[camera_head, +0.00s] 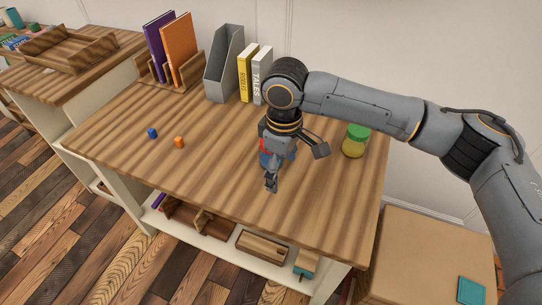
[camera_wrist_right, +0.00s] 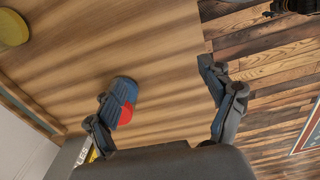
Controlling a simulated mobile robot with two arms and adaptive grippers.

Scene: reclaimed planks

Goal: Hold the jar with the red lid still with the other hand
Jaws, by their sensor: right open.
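The jar with the red lid stands on the wooden table top (camera_head: 210,150), mostly hidden behind my right gripper (camera_head: 296,168) in the head view. My right gripper is open. My left gripper is not in view.
A jar with a green lid (camera_head: 355,140) stands to the right. A blue cube (camera_head: 152,133) and an orange cube (camera_head: 179,142) lie left. Books (camera_head: 180,50) and a grey file holder (camera_head: 224,62) line the back. The front left of the table is clear.

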